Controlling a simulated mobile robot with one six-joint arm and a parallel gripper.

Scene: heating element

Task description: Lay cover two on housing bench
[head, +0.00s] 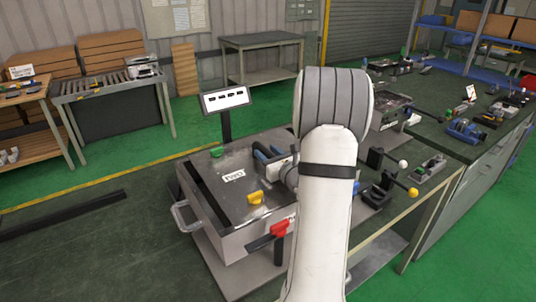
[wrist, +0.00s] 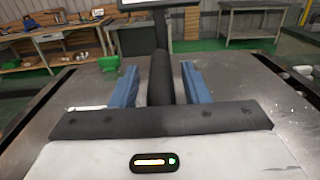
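A grey metal box (head: 225,243) with a side handle stands on a bench at the centre of the head view. Its flat dark grey top (head: 225,200) bears a white label and a long dark strip along its left side. I cannot tell which part is cover two. My gripper (head: 264,154) is low over the top's far right part, partly hidden by my arm. In the wrist view my gripper (wrist: 159,68) has its two blue fingers apart, with the grey top below. A dark bar shows between them, touching neither; I cannot tell what it is.
A yellow knob (head: 256,198), a green knob (head: 217,152) and a red lever (head: 268,235) are on or beside the box. A display on a post (head: 225,99) rises behind it. Black clamps with ball-ended levers (head: 380,188) stand to the right.

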